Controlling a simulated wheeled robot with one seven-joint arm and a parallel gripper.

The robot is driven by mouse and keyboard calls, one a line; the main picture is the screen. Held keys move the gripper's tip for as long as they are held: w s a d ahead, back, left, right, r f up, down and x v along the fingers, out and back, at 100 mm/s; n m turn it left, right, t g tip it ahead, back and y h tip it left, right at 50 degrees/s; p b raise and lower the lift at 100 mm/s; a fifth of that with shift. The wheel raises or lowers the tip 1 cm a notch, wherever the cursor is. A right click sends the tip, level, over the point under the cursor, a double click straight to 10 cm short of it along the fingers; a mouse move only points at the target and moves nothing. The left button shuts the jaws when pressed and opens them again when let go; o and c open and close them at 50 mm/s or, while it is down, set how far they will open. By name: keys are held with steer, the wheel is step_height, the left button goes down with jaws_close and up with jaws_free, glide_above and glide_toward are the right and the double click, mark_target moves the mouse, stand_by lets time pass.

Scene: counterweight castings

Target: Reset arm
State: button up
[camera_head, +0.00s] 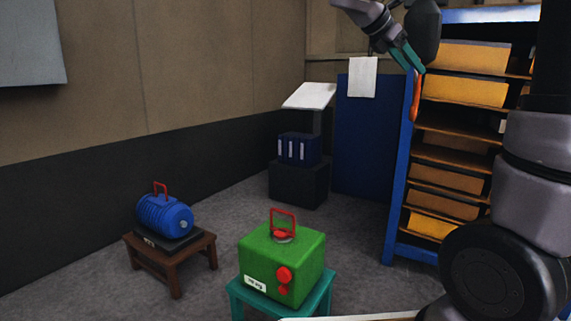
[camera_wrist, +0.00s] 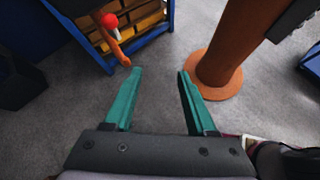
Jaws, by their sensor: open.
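My gripper (camera_head: 408,58) is raised at the upper right of the head view, with its teal fingers pointing down in front of the blue shelf rack. In the wrist view my gripper (camera_wrist: 158,72) has its two teal fingers well apart, with only grey floor between them. It is open and empty. A green block casting (camera_head: 282,262) with a red handle and red knobs sits on a teal stool (camera_head: 312,308). A blue ribbed casting (camera_head: 164,217) with a red handle sits on a dark base on a brown stool (camera_head: 174,268).
The blue rack (camera_head: 397,205) holds several orange bins (camera_head: 465,92). A dark blue panel (camera_head: 362,140) with a white cloth stands behind. Blue binders (camera_head: 298,150) sit on a dark box. An orange-brown column (camera_wrist: 232,45) rises near the right finger. Floor between the stools and rack is open.

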steer(key=s+a+f+m+t+y, duration=0.2)
steer(key=s+a+f+m+y, duration=0.2)
steer(key=s+m, duration=0.5)
steer(key=s+a+f+m+t+y, duration=0.1)
steer(key=s+a+f+m+y, duration=0.4)
steer(key=m, duration=1)
steer(key=s+f+y, duration=0.2)
steer(key=s+y, duration=0.1)
steer(key=s, duration=0.1)
steer(key=shift+s+t, duration=0.25)
steer(key=shift+t, duration=0.15)
